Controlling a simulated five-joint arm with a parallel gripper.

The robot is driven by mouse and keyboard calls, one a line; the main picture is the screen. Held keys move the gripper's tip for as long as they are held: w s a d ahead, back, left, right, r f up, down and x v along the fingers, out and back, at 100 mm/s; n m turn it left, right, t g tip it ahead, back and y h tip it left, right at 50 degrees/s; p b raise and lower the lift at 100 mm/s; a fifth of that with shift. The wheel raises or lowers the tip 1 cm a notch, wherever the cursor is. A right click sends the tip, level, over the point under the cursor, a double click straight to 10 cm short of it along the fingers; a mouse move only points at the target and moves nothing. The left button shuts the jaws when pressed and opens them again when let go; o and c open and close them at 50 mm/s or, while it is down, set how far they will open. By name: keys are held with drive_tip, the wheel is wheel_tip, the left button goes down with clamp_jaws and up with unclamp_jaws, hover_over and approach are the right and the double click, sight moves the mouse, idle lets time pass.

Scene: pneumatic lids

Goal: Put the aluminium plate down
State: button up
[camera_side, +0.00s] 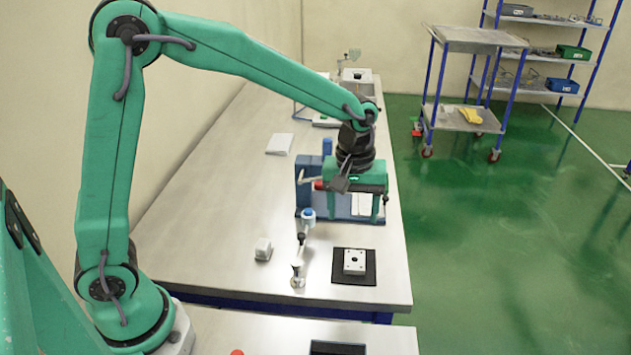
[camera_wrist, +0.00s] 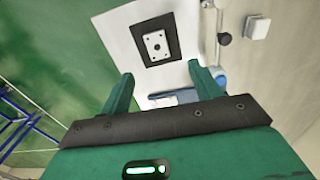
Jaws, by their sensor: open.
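The aluminium plate (camera_side: 354,261) is a light square plate with a dark centre hole and small corner holes. It lies flat on a black mat (camera_side: 341,278) near the table's front right corner. In the wrist view the plate (camera_wrist: 155,44) sits on the black mat (camera_wrist: 173,25), beyond the fingertips. My gripper (camera_side: 371,215) is above and behind the plate in the side view, clear of it, near the blue fixture. In the wrist view my gripper (camera_wrist: 158,73) has its green fingers wide apart with nothing between them.
A blue fixture (camera_side: 310,180) stands behind and below my gripper. White paper (camera_side: 280,144) lies farther back. The table's left side is mostly clear.

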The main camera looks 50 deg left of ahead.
drive_tip(key=s+a+r+m+t, duration=0.2)
drive_tip(key=s+a+r+m, duration=0.2)
drive_tip(key=s, duration=0.5)
drive_tip(key=s+a+r+m+t, duration=0.3)
drive_tip(key=s+a+r+m, duration=0.1)
drive_tip(key=s, duration=0.6)
wheel_tip(320, 180, up, 2)
drive_tip(key=shift+s+a, duration=0.25)
drive_tip(key=shift+a, duration=0.35)
